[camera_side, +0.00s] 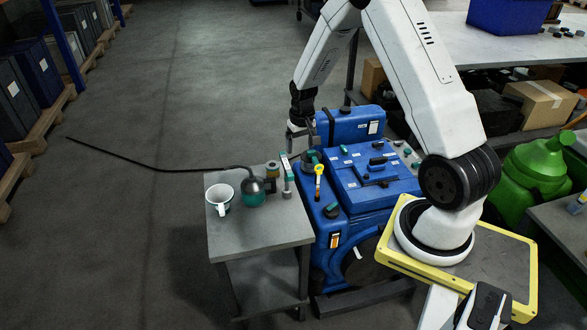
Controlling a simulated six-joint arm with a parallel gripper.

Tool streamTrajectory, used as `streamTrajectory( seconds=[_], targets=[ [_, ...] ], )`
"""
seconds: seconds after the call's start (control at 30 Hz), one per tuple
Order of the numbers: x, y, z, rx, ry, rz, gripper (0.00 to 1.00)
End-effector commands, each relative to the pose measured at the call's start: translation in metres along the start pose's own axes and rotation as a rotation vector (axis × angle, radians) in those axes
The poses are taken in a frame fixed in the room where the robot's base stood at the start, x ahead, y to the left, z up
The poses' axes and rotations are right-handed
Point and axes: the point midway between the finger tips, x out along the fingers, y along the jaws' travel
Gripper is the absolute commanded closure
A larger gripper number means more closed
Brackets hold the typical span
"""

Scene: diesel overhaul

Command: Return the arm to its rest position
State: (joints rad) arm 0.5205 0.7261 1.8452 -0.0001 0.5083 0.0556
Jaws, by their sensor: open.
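My gripper (300,134) is at the end of the white arm, pointing down beside the blue engine (350,205). It is open and I see nothing between its fingers. It is above the gap between the small grey table (240,237) and the engine's back part. Its fingertips are small in the picture, and I cannot tell its exact height over the parts below. My arm rises from the yellow-edged platform at the right.
On the grey table are a white mug (220,199), a dark and teal round flask (252,192) and a small container (272,169). A yellow-topped tool (319,180) stands at the engine's edge. A green can (540,170) is at right.

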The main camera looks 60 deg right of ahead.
Motion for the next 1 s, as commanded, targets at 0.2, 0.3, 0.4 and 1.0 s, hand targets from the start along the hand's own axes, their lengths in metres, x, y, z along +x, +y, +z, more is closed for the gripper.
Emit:
streamTrajectory(
  seconds=[0.2,0.3,0.4,1.0],
  targets=[
    [-0.041,-0.05,0.036,-0.137,0.041,-0.012,0.13],
    [-0.056,-0.069,0.056,-0.197,0.059,-0.019,0.13],
    [-0.071,-0.086,0.078,-0.258,0.077,-0.027,0.13],
    [-0.117,-0.129,0.202,-0.556,0.16,-0.078,0.13]
  ],
)
